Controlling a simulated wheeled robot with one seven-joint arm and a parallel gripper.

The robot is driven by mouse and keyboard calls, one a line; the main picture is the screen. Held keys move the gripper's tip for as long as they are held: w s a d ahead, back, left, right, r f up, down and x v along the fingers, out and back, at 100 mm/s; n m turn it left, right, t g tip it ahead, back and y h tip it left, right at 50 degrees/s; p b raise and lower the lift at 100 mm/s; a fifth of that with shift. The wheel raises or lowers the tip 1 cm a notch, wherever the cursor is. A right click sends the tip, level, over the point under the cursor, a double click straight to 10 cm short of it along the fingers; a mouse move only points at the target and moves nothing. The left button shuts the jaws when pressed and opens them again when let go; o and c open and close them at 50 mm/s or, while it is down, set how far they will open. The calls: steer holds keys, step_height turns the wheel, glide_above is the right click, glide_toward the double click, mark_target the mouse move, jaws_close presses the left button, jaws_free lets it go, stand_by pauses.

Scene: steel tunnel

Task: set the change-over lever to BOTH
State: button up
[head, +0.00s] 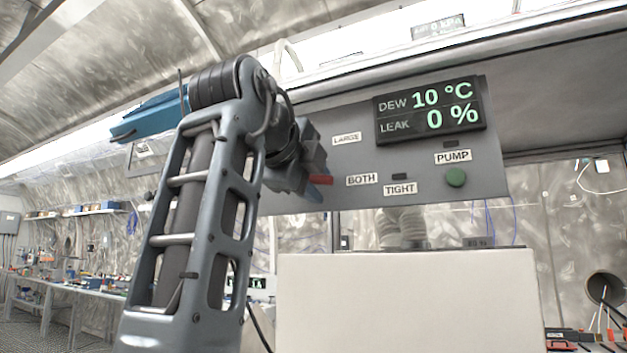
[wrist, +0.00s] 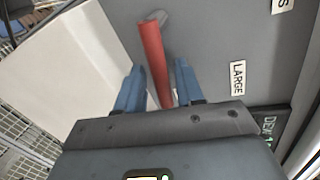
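The change-over lever is a red bar (wrist: 152,50) on the grey panel, seen in the wrist view. It runs between the two blue fingers of my gripper (wrist: 160,66), with a narrow gap showing at the right finger, so the fingers look open around it. In the head view only a short red piece of the lever (head: 321,180) shows beside my gripper; my arm hides the rest. The BOTH label (head: 362,179) is to the right of the lever, and the LARGE label (head: 346,138) is above it.
The grey panel (head: 430,165) also carries a TIGHT label (head: 400,188), a green PUMP button (head: 455,177) and a display (head: 430,110) reading DEW 10 °C and LEAK 0 %. A white box (head: 410,300) stands below the panel.

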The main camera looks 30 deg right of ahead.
steer(key=shift+a+r, duration=0.1)
steer(key=v, duration=0.7)
steer(key=shift+s+a+b, duration=0.2)
steer(key=shift+s+b, duration=0.05)
steer(key=shift+b, duration=0.1)
